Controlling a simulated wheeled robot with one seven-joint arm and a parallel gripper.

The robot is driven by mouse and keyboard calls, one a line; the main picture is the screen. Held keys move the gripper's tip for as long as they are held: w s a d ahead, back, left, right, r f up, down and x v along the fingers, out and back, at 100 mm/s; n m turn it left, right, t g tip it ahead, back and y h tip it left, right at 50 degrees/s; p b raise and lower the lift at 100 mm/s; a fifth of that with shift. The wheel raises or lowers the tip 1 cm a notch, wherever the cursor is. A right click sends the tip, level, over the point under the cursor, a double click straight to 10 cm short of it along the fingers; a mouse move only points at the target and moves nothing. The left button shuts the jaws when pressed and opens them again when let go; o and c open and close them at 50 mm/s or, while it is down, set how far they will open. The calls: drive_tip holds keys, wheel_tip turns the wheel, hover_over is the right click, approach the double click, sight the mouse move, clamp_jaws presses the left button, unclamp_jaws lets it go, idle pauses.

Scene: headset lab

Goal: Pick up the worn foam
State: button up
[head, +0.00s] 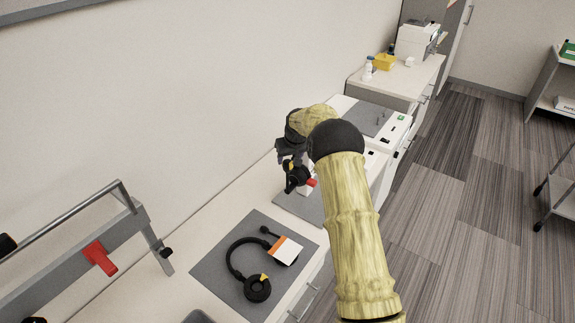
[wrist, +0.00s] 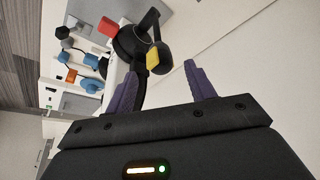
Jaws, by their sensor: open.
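My gripper (wrist: 160,72) is open, with its two purple fingers apart. Just past and between the fingertips in the wrist view is a dark round pad with a yellow patch (wrist: 152,60), which looks like the worn foam. It sits by a black headset part (wrist: 132,42) with a red piece (wrist: 108,27) beside it. I cannot tell whether the fingers touch the pad. In the head view my gripper (head: 287,150) is over the black part (head: 297,182), partly hiding it.
A black headset (head: 233,262) with a yellow mark lies on a nearer grey mat (head: 205,266), by an orange and white card (head: 287,250). A metal frame with a red handle (head: 100,257) stands at left. A yellow box (head: 384,62) and white machine (head: 414,40) stand farther back.

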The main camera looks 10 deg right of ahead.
sight(288, 163)
drive_tip(key=shift+w+d+f, duration=0.1)
drive_tip(key=shift+w+f, duration=0.05)
drive_tip(key=f+p, duration=0.1)
drive_tip(key=w+a+f+p, duration=0.1)
drive_tip(key=shift+p, duration=0.35)
drive_tip(key=shift+w+d+f+p, duration=0.2)
drive_tip(key=shift+f+p, duration=0.05)
drive_tip(key=shift+f, duration=0.4)
drive_tip(key=shift+w+d+f+p, duration=0.15)
drive_tip(key=shift+f+p, duration=0.05)
drive_tip(key=shift+f, duration=0.45)
drive_tip(key=shift+s+a, duration=0.1)
drive_tip(key=shift+a, duration=0.05)
drive_tip(key=shift+c, duration=0.4)
drive_tip(key=c, duration=0.9)
